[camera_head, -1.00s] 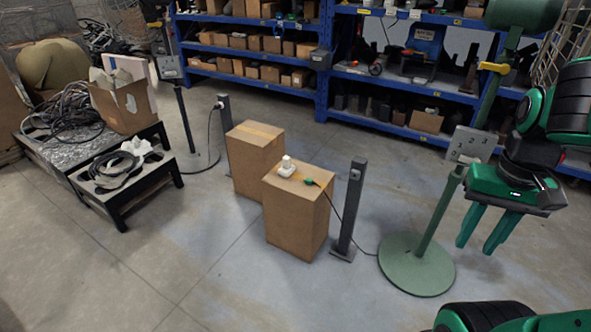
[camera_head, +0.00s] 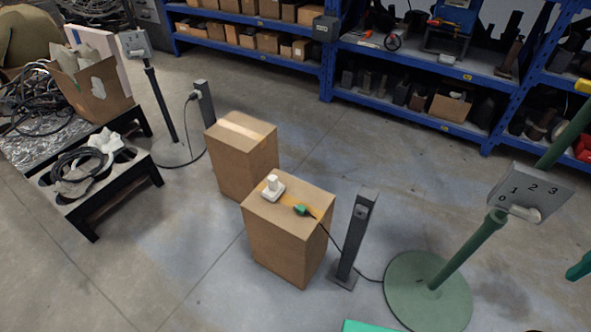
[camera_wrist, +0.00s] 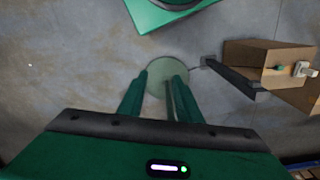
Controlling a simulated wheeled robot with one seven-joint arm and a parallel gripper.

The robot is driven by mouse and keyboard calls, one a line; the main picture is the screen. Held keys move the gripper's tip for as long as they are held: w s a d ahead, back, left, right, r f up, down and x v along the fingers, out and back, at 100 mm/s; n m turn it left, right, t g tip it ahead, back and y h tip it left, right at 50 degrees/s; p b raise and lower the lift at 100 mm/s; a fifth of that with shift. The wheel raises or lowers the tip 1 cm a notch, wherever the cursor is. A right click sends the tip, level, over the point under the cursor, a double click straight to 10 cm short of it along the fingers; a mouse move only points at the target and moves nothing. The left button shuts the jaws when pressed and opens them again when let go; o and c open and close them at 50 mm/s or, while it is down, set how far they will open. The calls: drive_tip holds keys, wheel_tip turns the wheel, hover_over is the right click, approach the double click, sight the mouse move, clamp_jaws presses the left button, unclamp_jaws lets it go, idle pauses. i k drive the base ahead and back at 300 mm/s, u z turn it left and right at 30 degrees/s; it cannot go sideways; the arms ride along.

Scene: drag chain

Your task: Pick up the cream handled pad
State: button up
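The cream handled pad (camera_head: 273,188) is a small block with an upright knob. It sits on top of the nearer cardboard box (camera_head: 283,248), towards the back left of its lid. In the wrist view the pad (camera_wrist: 302,69) shows small at the right edge. My gripper (camera_wrist: 161,77) is open and empty, its two green fingers apart. It is well away from the pad.
A green plug (camera_head: 301,210) with a black cable lies on the same box, in front of the pad. The cable runs past a dark post (camera_head: 356,235). A green round-based stand (camera_head: 429,290) is at right. A second box (camera_head: 240,158) stands behind.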

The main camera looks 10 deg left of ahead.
sight(275, 190)
drive_tip(key=u, duration=0.5)
drive_tip(key=i, duration=1.1)
drive_tip(key=u, duration=0.8)
